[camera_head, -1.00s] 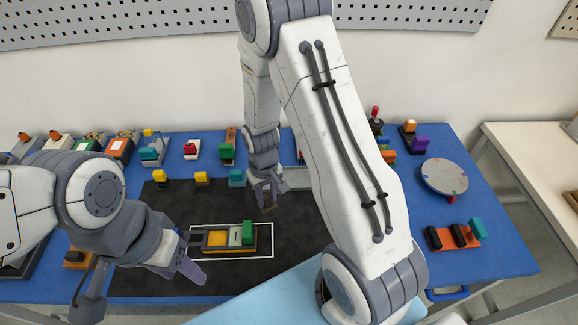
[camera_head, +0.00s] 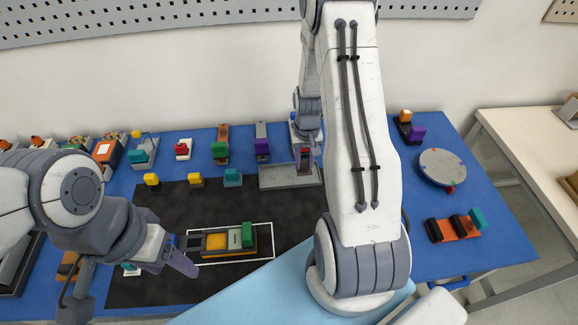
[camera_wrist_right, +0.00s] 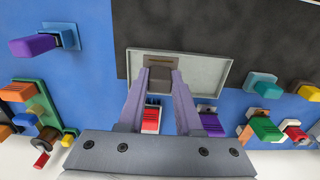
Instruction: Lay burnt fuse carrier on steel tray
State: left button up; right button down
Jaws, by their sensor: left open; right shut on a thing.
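The steel tray (camera_head: 278,183) is a shallow grey tray at the back of the black mat, and it also shows in the right wrist view (camera_wrist_right: 212,75). My right gripper (camera_head: 304,167) is over the tray's right part. In the right wrist view its purple fingers (camera_wrist_right: 160,80) are shut on a grey-brown block, the burnt fuse carrier (camera_wrist_right: 160,73). The carrier is inside the tray's outline; I cannot tell whether it touches the tray floor. In the head view the gripper mostly hides it. My left gripper (camera_head: 172,261) is open and empty, low beside the fuse holder's left end.
The fuse holder (camera_head: 217,251) with yellow, pale and green blocks lies in a white outline on the black mat (camera_head: 150,290). Coloured blocks line the table's back, including a red one (camera_wrist_right: 150,119) beside the right fingers. A grey disc (camera_head: 442,167) stands at right.

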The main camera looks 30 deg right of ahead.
jog(key=w+f, duration=0.1)
jog(key=w+a+f+p, duration=0.1)
jog(key=w, duration=0.1)
jog(key=w+f, duration=0.1)
jog(key=w, duration=0.1)
jog(key=shift+w+a+f, duration=0.15)
jog(key=shift+a, duration=0.2)
notch_tip(320, 180, down, 3)
jog(key=shift+w+f+p, duration=0.1)
jog(key=shift+f+p, duration=0.1)
jog(key=shift+p, duration=0.65)
jog(key=shift+f, duration=0.4)
jog(key=shift+f, duration=0.1)
jog(key=c, duration=0.6)
grip_release()
